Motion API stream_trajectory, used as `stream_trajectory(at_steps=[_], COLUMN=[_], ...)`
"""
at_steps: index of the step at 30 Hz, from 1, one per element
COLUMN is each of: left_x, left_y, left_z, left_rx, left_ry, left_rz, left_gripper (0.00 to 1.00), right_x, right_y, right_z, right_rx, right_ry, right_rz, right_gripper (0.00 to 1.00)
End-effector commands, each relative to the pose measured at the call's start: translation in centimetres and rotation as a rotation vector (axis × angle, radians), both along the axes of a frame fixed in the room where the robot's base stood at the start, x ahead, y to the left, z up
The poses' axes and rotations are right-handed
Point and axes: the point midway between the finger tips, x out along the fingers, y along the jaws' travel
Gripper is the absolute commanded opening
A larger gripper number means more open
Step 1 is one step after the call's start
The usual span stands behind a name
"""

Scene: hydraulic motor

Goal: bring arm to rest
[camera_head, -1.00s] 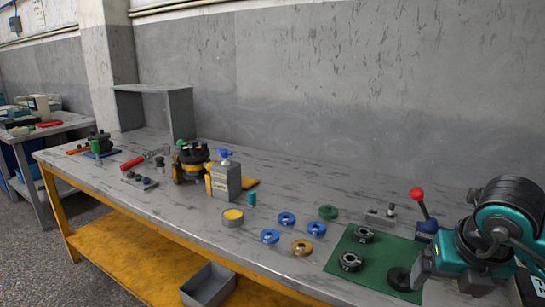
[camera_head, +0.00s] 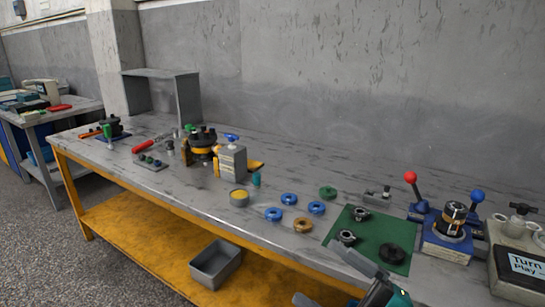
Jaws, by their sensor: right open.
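My right gripper (camera_head: 320,273) shows at the bottom edge, right of centre, in front of the bench. Its two grey fingers are apart with nothing between them, and part of it is cut off by the frame. My left gripper is out of view. The nearest parts are on a green mat (camera_head: 354,253): two dark metal rings (camera_head: 360,213) (camera_head: 347,237) and a flat black ring (camera_head: 391,253). My gripper is just in front of the mat's near edge.
Blue rings (camera_head: 289,199), an orange ring (camera_head: 302,225) and a green ring (camera_head: 327,192) lie left of the mat. A blue fixture with red and blue knobs (camera_head: 448,232) and a labelled box (camera_head: 520,262) stand right. A grey bin (camera_head: 215,262) sits on the lower shelf.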

Motion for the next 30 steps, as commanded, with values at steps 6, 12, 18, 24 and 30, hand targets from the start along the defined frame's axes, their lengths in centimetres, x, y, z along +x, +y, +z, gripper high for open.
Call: stream_trajectory(at_steps=[6,12,18,24,30], left_x=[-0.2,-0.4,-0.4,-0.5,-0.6], left_y=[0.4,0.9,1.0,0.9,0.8], left_z=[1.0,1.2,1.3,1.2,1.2], left_rx=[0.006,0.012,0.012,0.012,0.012], left_ry=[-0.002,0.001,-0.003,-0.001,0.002], left_rz=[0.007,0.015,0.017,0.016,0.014], left_gripper=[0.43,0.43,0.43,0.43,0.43], right_x=[1.0,-4.7,-8.4,-8.8,-8.7], right_y=[-7.2,-9.6,-9.6,-9.6,-9.6], right_z=[-10.9,-21.5,-25.4,-25.8,-25.7], right_rx=[0.313,0.376,0.382,0.382,0.382], right_ry=[0.607,1.085,1.293,1.311,1.31], right_rz=[-0.508,-0.752,-0.816,-0.82,-0.819], right_gripper=[0.93,0.93,0.93,0.93,0.93])
